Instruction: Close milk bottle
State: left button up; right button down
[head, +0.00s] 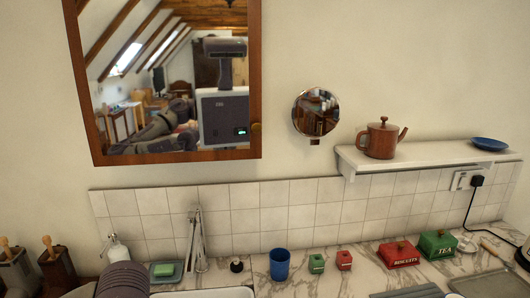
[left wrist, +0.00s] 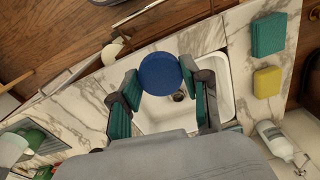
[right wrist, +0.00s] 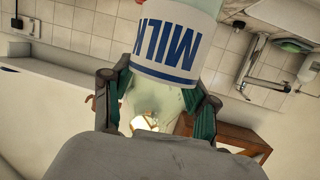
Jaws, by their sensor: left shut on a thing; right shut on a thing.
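The milk bottle (right wrist: 178,40), with a white label reading MILK between blue bands, is held by my right gripper (right wrist: 161,95). Its fingers are shut on the pale body, and the label appears upside down in that view. My left gripper (left wrist: 160,78) is shut on a round blue cap (left wrist: 160,74), held above the sink. The bottle's opening is not clearly seen.
A white sink (left wrist: 222,82) lies under the left gripper in a marble counter (head: 330,283). A blue cup (head: 279,264), red and green tins (head: 398,254), a faucet (head: 196,240) and a soap dish (head: 164,271) stand along the tiled wall. A shelf (head: 430,157) holds a teapot (head: 382,139).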

dwell(0.4)
jog(key=s+a+f+n+g+y, duration=0.1)
jog(key=a+n+y, duration=0.3)
jog(key=a, duration=0.3)
jog(key=s+a+f+n+g+y, duration=0.1)
jog(key=a+n+g+y, duration=0.1)
jog(key=a+n+y, duration=0.2)
jog(key=a+y, duration=0.1)
jog(key=a, duration=0.2)
pick_arm(q)
jog(key=w+d+r+m, duration=0.3)
jog(key=d+r, duration=0.4)
jog(key=d, duration=0.5)
jog(key=w+d+r+m, duration=0.3)
jog(key=d+r, duration=0.5)
jog(key=d, duration=0.4)
jog(key=shift+r+m, duration=0.15)
jog(key=shift+m, duration=0.45)
